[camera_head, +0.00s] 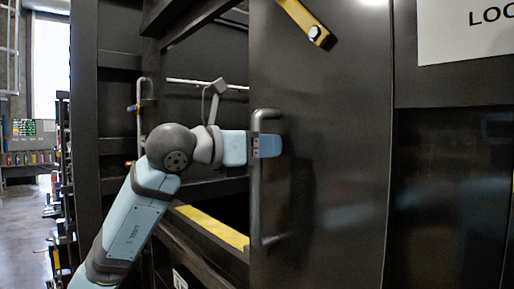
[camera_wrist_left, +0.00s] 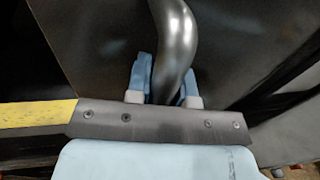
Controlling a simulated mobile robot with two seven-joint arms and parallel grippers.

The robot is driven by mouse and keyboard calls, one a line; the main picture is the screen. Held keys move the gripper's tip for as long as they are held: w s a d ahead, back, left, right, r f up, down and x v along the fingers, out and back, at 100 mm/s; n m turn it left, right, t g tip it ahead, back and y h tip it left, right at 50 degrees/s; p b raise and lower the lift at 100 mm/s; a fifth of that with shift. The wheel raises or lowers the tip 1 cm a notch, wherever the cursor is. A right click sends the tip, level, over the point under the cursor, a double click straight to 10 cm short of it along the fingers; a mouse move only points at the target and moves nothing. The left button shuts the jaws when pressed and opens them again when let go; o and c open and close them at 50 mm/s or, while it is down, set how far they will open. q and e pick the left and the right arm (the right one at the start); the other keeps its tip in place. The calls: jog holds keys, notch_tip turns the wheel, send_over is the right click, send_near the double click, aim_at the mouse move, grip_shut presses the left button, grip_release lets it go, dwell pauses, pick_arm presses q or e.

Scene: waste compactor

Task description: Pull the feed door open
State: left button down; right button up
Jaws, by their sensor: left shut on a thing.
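The feed door (camera_head: 325,160) is a large dark panel in the middle of the head view. It stands ajar, with a dark opening showing to its left. A grey vertical bar handle (camera_head: 256,205) runs along its left edge. My left gripper (camera_head: 266,145) is shut on the upper part of this handle. In the left wrist view the two blue fingers (camera_wrist_left: 164,82) sit on either side of the curved handle (camera_wrist_left: 176,45). My right gripper is in neither view.
A yellow-topped ledge (camera_head: 212,227) crosses the opening below my left arm. A yellow bar (camera_head: 303,22) is on the door's upper part. A white sign (camera_head: 465,30) is on the panel at right. Open floor (camera_head: 25,225) lies at far left.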

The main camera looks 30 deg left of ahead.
pick_arm(q)
jog(key=shift+s+d, duration=0.25)
jog(key=shift+d, duration=0.3)
jog(key=shift+s+d, duration=0.2)
jog(key=shift+d, duration=0.3)
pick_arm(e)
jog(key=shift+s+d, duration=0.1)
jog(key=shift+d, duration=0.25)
pick_arm(q)
jog(key=c, duration=1)
grip_release()
jog(key=b+v, duration=0.2)
jog(key=v, duration=1.1)
jog(key=shift+s+a, duration=0.2)
jog(key=shift+s, duration=0.15)
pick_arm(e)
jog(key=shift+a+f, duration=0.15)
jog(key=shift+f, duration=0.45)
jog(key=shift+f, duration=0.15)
